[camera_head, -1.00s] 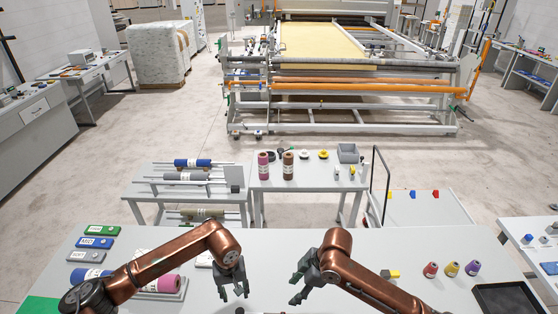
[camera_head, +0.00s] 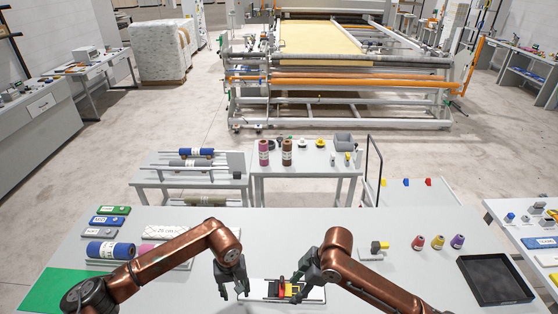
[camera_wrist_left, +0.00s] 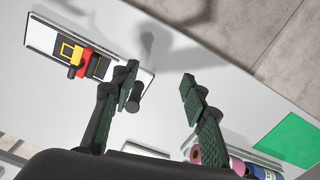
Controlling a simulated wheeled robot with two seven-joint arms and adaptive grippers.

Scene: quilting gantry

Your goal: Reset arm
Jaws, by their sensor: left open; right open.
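My left gripper (camera_head: 234,287) hangs over the front of the grey table, open. In the left wrist view its two fingers (camera_wrist_left: 160,92) stand well apart with bare table between them. My right gripper (camera_head: 300,284) is open, to the right of the left one. A white board (camera_head: 259,285) with red, yellow and black pieces lies at the front edge between and behind the grippers, which partly hide it. The board also shows in the left wrist view (camera_wrist_left: 42,38), beside one finger; I cannot tell whether they touch.
A blue roll (camera_head: 108,251) and labelled blocks (camera_head: 110,222) lie at the left, by a green mat (camera_head: 50,290). Several cones (camera_head: 437,242) and a black tray (camera_head: 497,281) stand at the right. A rack (camera_head: 190,175) stands beyond the table.

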